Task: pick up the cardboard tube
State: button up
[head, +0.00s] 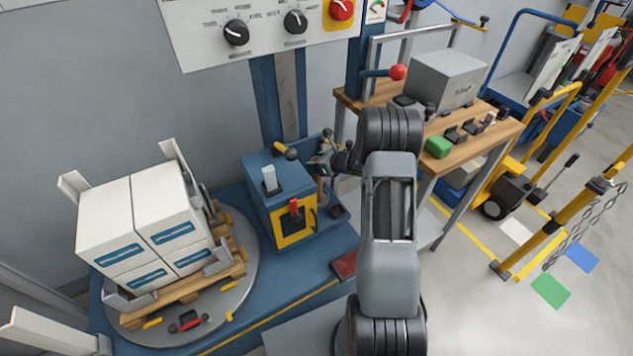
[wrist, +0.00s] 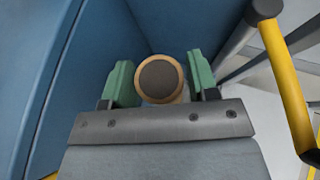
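The cardboard tube (wrist: 160,78) shows end-on in the wrist view, as a tan ring with a dark round middle. It stands between the two green fingers of my gripper (wrist: 161,88), one on each side. In the head view my gripper (head: 325,165) is beside the blue and yellow machine box.
White boxes on a wooden pallet (head: 190,290) stand on a round turntable (head: 245,290) at left. A yellow post (wrist: 285,80) stands right in the wrist view. Blue walls are close around the tube.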

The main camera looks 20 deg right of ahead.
jog(key=c, duration=0.8)
jog(key=shift+r, duration=0.15)
